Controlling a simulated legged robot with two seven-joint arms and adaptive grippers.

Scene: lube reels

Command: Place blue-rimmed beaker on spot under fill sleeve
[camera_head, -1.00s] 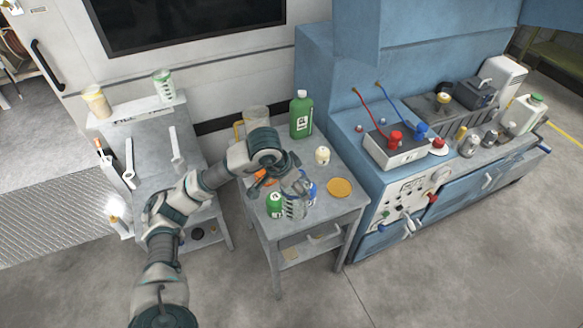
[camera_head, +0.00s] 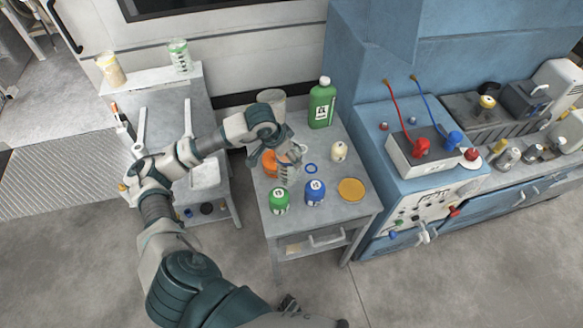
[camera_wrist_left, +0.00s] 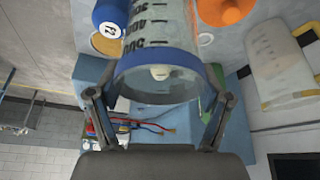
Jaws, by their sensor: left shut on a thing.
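The blue-rimmed beaker (camera_wrist_left: 165,28) is clear with dark graduation marks. My left gripper (camera_wrist_left: 160,97) is shut on it near the blue rim, one finger on each side, in the left wrist view. In the head view my left gripper (camera_head: 292,156) is over the small grey table, and the beaker (camera_head: 288,174) shows only faintly below it. I cannot tell whether its base touches the table. I cannot make out the fill sleeve or the spot under it with certainty. My right gripper is not in view.
A blue bench (camera_head: 375,125) is to the right.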

